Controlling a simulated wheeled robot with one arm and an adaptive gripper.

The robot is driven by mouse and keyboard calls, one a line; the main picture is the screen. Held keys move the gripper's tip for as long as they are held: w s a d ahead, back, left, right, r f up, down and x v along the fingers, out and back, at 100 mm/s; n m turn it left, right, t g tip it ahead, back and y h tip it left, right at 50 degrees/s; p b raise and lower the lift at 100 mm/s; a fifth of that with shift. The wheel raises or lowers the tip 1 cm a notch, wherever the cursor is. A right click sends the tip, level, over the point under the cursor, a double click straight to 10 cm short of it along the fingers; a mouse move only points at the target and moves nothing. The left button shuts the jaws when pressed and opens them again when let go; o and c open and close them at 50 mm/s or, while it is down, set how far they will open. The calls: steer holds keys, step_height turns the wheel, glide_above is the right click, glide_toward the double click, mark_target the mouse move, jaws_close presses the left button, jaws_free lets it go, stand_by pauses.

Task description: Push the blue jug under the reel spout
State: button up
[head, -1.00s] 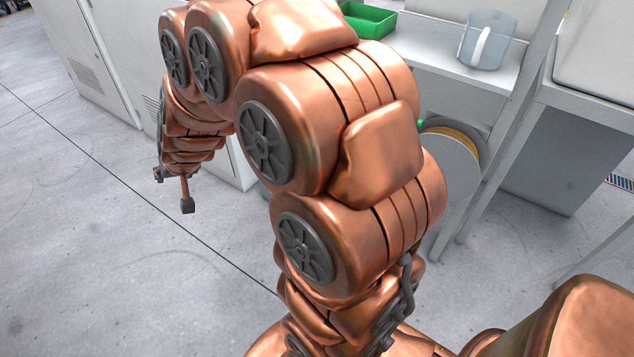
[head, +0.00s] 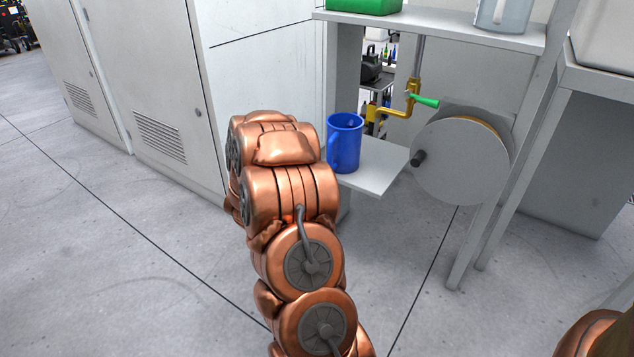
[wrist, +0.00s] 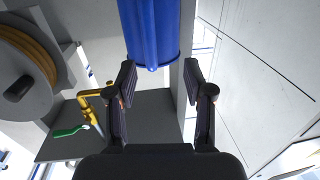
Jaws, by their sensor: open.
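The blue jug (head: 343,148) stands upright on a low white shelf (head: 378,178), just right of my arm in the head view. In the wrist view the jug (wrist: 149,28) shows at the top centre, ahead of my gripper (wrist: 158,80). The gripper is open, with nothing held between its fingers; I cannot tell whether they touch the jug. In the head view my arm hides the gripper. The yellow spout (head: 410,97) with its green handle (head: 427,102) is right of the jug, beside the grey reel (head: 462,163). The spout (wrist: 88,95) and reel (wrist: 22,82) are left in the wrist view.
An upper shelf (head: 450,32) overhangs the area, carrying a green bin (head: 365,6) and a pale jug (head: 503,14). Grey cabinets (head: 150,75) stand on the left. Floor in front is clear.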

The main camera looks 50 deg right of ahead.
mark_target(328, 155)
steer(key=shift+s+d+f+g, duration=0.15)
steer(key=shift+s+d+g, duration=0.2)
steer(key=shift+s, duration=0.25)
steer(key=d, duration=0.2)
steer(key=d+b, duration=0.1)
steer(key=d, duration=0.1)
steer(key=d+b, duration=0.1)
steer(key=d, duration=0.1)
steer(key=shift+w+d+f, duration=0.15)
steer(key=shift+w+d, duration=0.15)
steer(key=shift+w, duration=0.1)
steer(key=shift+w+d+b, duration=0.15)
steer(key=shift+d+b, duration=0.15)
steer(key=shift+d, duration=0.25)
jaws_close()
